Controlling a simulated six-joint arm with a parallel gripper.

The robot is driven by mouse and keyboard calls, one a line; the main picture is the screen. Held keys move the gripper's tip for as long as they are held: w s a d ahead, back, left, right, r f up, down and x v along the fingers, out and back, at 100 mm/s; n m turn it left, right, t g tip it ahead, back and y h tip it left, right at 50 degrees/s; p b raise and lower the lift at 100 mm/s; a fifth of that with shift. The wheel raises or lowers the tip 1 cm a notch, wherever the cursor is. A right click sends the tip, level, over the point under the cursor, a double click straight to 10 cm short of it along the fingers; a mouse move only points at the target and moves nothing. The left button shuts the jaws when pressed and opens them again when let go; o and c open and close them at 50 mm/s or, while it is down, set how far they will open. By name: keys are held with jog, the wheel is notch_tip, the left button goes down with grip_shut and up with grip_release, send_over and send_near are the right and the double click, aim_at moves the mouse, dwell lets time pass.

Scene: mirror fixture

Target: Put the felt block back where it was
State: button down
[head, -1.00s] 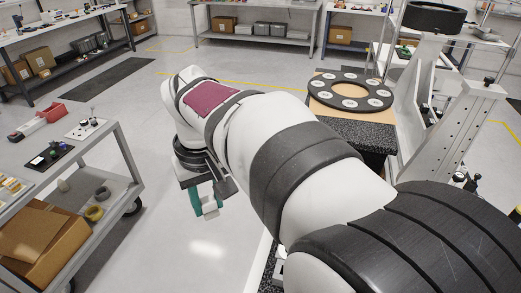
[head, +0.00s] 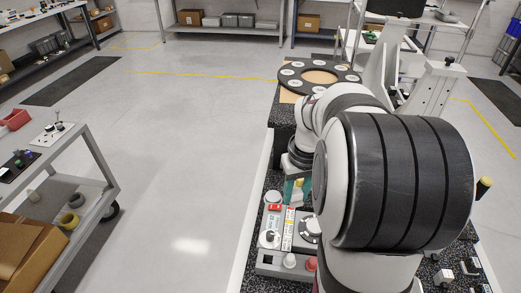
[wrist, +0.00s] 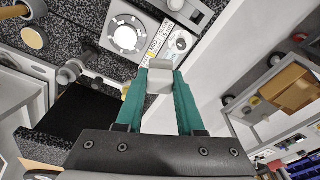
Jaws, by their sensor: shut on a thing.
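My gripper (wrist: 160,90) has teal fingers shut on a small pale grey block (wrist: 160,78), which I take to be the felt block. The block sits between the fingertips in the wrist view. In the head view my gripper (head: 291,190) is partly hidden behind my arm, above the dark speckled bench near a grey control box. Whether the block touches anything below cannot be told.
The grey control box (head: 271,240) has a red switch and labels; a round dial (wrist: 125,36) shows beside it in the wrist view. A black ring plate (head: 288,74) with white discs lies farther back. A cart (head: 92,165) stands left, across open floor.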

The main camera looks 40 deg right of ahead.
jog(key=s+d+f+m, duration=0.2)
jog(key=s+d+f, duration=0.15)
jog(key=s, duration=0.35)
jog(key=s+d+f+m, duration=0.1)
jog(key=s+d+f, duration=0.1)
jog(key=s+d, duration=0.4)
jog(key=s+d+f+m, duration=0.2)
jog(key=s+d+f, duration=0.1)
jog(key=s, duration=0.5)
jog(key=shift+h, duration=0.3)
jog(key=w+f, duration=0.2)
jog(key=w, duration=0.1)
jog(key=w+d+f, duration=0.1)
jog(key=w+f, duration=0.1)
jog(key=w, duration=0.2)
jog(key=w+f, duration=0.3)
jog(key=shift+w+d, duration=0.2)
jog(key=shift+w, duration=0.05)
jog(key=f, duration=0.4)
jog(key=shift+w, duration=0.2)
jog(key=shift+f, duration=0.2)
jog(key=c, duration=0.5)
grip_release()
jog(key=shift+r, duration=0.1)
